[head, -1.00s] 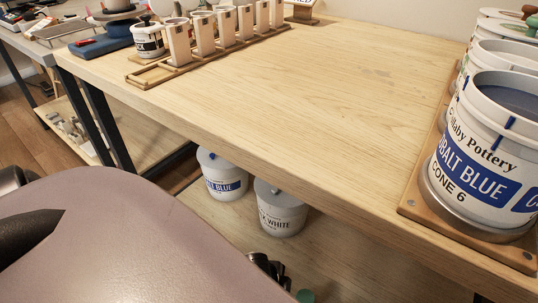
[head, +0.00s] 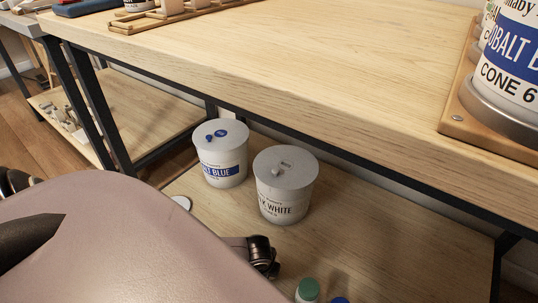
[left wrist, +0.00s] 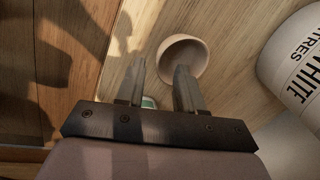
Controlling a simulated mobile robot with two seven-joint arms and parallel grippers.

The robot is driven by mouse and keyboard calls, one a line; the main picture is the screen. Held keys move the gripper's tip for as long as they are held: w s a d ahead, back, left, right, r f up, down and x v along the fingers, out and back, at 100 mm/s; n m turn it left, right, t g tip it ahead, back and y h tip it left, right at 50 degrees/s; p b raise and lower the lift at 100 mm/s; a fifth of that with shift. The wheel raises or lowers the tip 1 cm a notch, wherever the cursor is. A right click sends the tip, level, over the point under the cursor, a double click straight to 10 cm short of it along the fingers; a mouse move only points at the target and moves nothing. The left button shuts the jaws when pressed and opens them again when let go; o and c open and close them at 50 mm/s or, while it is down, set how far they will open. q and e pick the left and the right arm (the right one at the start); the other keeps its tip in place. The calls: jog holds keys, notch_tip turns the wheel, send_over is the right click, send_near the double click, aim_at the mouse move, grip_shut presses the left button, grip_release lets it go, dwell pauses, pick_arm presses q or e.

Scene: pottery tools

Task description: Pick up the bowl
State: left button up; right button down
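A small pale round bowl (left wrist: 190,50) lies on wood in the left wrist view. Its rim and dark inside show, and one finger covers part of its lower edge. My left gripper (left wrist: 161,64) is open, with two separate metal fingers and nothing held between them. The right finger overlaps the bowl in the picture; I cannot tell whether it touches. In the head view a pale round edge (head: 184,202) shows on the lower shelf beside my own body; I cannot tell whether it is the bowl. My right gripper cannot be made out.
On the lower shelf (head: 350,245) stand a blue-label bucket (head: 221,160) and a white-glaze bucket (head: 283,190), also in the left wrist view (left wrist: 295,65). A green-capped bottle (head: 307,290) is in front. The tabletop (head: 300,60) overhangs the shelf. Its middle is clear.

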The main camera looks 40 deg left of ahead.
pick_arm(q)
jog(key=b+x, duration=0.1)
jog(key=x, duration=0.2)
jog(key=shift+f, duration=0.1)
grip_shut()
jog(key=shift+r, duration=0.2)
